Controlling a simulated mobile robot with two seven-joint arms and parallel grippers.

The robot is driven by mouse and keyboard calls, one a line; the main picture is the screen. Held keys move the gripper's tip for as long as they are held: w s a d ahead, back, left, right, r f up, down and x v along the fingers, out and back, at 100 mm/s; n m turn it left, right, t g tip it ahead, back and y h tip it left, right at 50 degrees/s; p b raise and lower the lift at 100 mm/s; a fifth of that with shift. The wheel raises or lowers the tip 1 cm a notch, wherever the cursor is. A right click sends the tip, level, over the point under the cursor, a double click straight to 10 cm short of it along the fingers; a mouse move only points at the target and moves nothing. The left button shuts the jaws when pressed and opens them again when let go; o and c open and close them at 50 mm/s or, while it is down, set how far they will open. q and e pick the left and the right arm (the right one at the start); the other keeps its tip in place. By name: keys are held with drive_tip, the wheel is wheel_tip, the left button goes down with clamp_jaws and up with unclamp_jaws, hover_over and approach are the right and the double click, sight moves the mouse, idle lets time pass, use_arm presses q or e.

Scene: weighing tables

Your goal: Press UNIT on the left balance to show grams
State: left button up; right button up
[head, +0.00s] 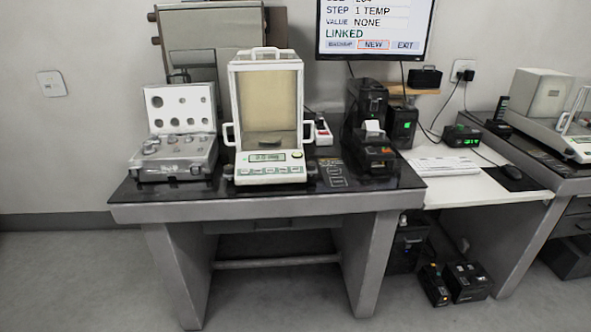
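The left balance (266,115) stands on the dark-topped weighing table (262,212). It has a glass draft shield with a white frame and white side handles, which looks closed. Its display (266,157) is lit green and seems to read 0.0 mg, though the digits are small. A row of small buttons (264,171) runs along its front edge; their labels are too small to read, so I cannot tell which is UNIT. Neither of my grippers is in view.
An open weight case (176,160) sits left of the balance. A black printer (375,153) stands to its right. A monitor (375,27) hangs above. A white desk (470,187) with a keyboard (443,165) and another balance (545,110) are farther right. The floor in front is clear.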

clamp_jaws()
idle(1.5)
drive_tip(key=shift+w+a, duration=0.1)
